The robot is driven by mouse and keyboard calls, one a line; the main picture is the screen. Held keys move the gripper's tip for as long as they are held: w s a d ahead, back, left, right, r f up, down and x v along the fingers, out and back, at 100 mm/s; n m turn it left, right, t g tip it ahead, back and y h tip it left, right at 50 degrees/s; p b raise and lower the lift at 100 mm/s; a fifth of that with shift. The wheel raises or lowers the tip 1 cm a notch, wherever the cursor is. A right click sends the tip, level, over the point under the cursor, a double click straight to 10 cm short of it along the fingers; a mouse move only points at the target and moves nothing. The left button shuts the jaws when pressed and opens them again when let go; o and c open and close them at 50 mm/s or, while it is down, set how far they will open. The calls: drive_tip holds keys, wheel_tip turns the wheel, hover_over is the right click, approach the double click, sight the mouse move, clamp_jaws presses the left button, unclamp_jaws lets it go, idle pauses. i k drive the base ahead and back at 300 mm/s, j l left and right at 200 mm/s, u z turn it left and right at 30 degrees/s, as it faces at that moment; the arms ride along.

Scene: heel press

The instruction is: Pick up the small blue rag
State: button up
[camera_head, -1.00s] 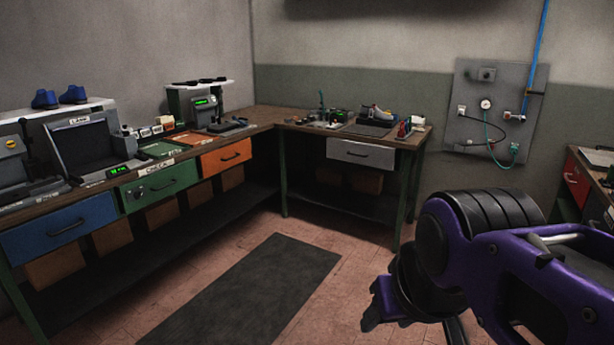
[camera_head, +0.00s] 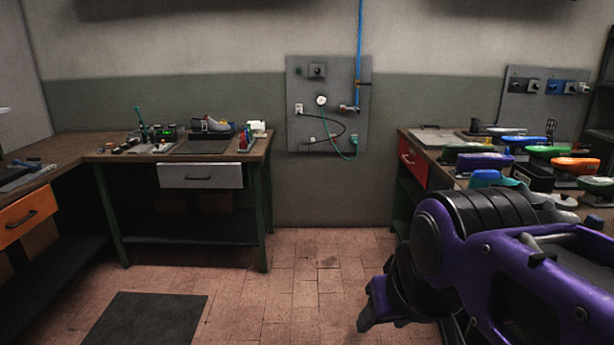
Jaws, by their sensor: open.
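I cannot make out the small blue rag for certain. A small teal-blue item (camera_head: 487,178) lies near the front of the right bench, partly behind my arm, and I cannot tell if it is cloth. My gripper (camera_head: 376,306) is at the lower right, purple and black, pointing down in front of the floor. It is open and I see nothing in it. It is apart from both benches.
The right bench (camera_head: 430,148) carries several coloured machines or holders. The left bench (camera_head: 92,152) holds tools, a shoe and small parts. A panel with hoses (camera_head: 328,80) hangs on the back wall. The tiled floor (camera_head: 310,285) between the benches is clear, with a dark mat (camera_head: 147,320).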

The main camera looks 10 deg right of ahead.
sight(594, 221)
drive_tip(key=i+z, duration=0.25)
drive_tip(key=i, duration=0.9)
drive_tip(key=i+z, duration=0.35)
drive_tip(key=i+j+z, duration=0.25)
drive_tip(key=i+z, duration=0.15)
drive_tip(key=i, duration=0.15)
drive_tip(key=i+z, duration=0.15)
drive_tip(key=z, duration=0.25)
drive_tip(key=i+z, duration=0.1)
drive_tip(key=z, duration=0.35)
drive_tip(key=i+j+z, duration=0.1)
drive_tip(key=z, duration=0.3)
